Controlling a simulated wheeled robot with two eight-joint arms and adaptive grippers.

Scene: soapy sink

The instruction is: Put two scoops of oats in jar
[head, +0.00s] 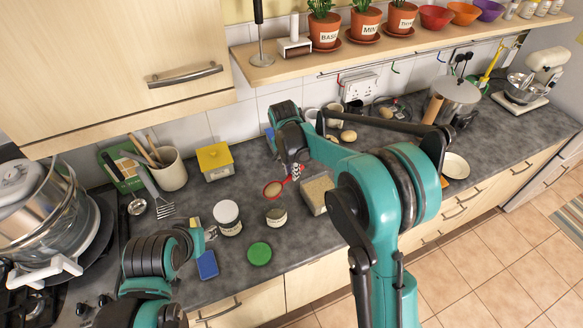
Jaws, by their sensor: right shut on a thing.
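My right gripper (295,172) is shut on the handle of a red scoop (267,194). The scoop is left of the gripper, above the counter, and its bowl looks filled with something pale like oats. A clear tub of oats (316,194) stands just right of the scoop. A small labelled jar (276,218) stands below the scoop in the picture; its contents are too small to tell. A green lid (260,253) lies flat in front of it. A larger white-topped labelled jar (228,218) stands to the left.
A yellow-lidded canister (215,161), a utensil crock (169,169), a ladle and a slotted turner are at the back left. A large glass steamer (38,215) is at far left. A blue item (207,265) lies near the front edge. Potted herbs line the shelf (300,65).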

